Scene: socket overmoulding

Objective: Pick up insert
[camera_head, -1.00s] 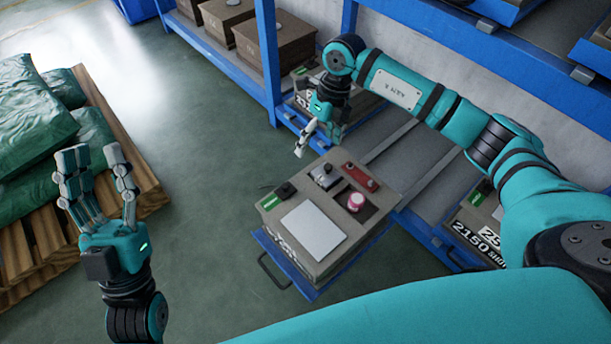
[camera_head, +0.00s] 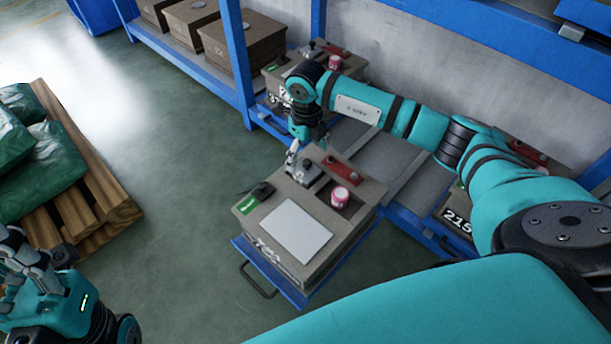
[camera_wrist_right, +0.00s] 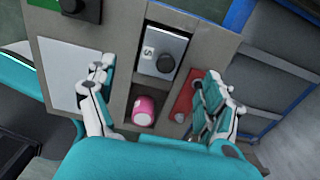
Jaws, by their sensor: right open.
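The likely insert is a silver metal block (camera_head: 309,173) with a black knob, set in a recess of the grey-brown box (camera_head: 344,230). In the right wrist view the metal block (camera_wrist_right: 158,42) shows with an "S" on its face. My right gripper (camera_head: 292,160) is open at the far side of the box, by the block. In the right wrist view my right gripper (camera_wrist_right: 156,84) has its fingers spread on either side of the knob's column, apart from the block. My left gripper (camera_head: 22,268) is at the bottom left, partly cut off; its opening is unclear.
The box also holds a pink-and-white piece (camera_head: 340,197), a red piece (camera_head: 341,168), a white panel (camera_head: 290,230) and a green label (camera_head: 246,205). It rests on a blue tray (camera_head: 268,276). A blue rack (camera_head: 238,70) with more boxes stands behind.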

